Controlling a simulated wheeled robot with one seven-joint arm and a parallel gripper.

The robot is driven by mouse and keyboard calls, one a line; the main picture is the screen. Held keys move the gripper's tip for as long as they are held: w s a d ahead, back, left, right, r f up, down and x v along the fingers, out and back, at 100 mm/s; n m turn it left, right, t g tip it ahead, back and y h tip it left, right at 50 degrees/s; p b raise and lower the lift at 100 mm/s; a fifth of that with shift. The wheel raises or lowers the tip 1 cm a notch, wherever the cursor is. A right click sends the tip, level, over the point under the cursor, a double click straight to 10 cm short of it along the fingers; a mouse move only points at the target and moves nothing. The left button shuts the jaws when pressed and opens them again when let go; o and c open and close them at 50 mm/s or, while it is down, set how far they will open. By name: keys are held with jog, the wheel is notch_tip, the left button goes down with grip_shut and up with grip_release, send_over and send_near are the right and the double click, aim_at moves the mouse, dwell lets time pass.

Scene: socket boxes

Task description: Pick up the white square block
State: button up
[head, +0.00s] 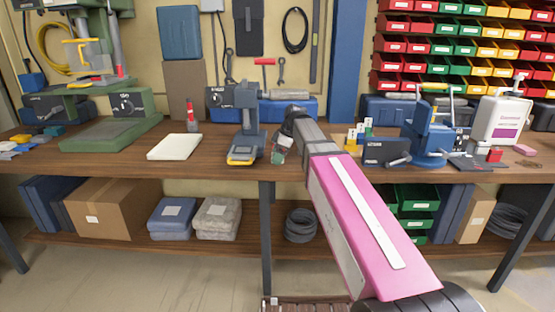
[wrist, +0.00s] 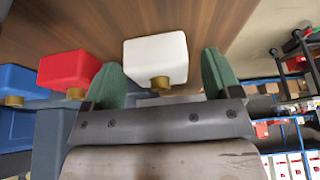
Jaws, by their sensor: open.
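The white square block (wrist: 157,56) shows in the wrist view, with a round brass-coloured stub on its near side. My gripper (wrist: 160,64) is open, and its two green fingers appear on either side of the white block in that view. A gap shows between the block and each finger. My gripper (head: 279,149) also shows small in the head view, low over the bench just right of a grey press. I cannot make out the white block there; my arm and gripper may hide it.
In the wrist view a red block (wrist: 66,68) sits left of the white one, close to my left finger, and a blue block (wrist: 18,80) lies further left. The grey press (head: 247,125) stands beside my gripper. A white slab (head: 175,147) lies on the wooden bench (head: 215,160).

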jog(key=shift+f, duration=0.1)
jog(key=c, duration=1.1)
jog(key=shift+o, duration=0.2)
